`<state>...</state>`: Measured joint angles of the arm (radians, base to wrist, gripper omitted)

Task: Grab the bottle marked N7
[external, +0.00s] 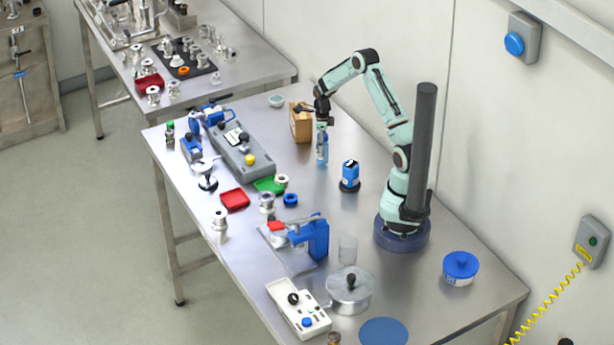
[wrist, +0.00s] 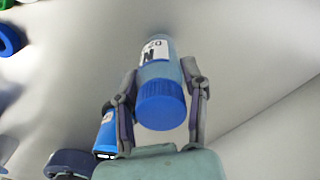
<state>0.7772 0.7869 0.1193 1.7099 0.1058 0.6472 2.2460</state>
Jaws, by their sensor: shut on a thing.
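A clear bluish bottle (external: 322,148) with a blue cap is upright below my gripper (external: 322,120) in the external view. In the wrist view the bottle (wrist: 158,66) shows its ribbed blue cap toward the camera and a white label with a large N and smaller marks, partly cut off. My gripper (wrist: 158,98) has one finger on each side of the bottle and is shut on it. I cannot tell whether the bottle's base touches the table.
A blue container (external: 350,174) on a dark round base stands right of the bottle. A cardboard box (external: 300,124) stands close behind it to the left. A grey device (external: 243,150) with a yellow knob lies further left. Bare table lies in front of the bottle.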

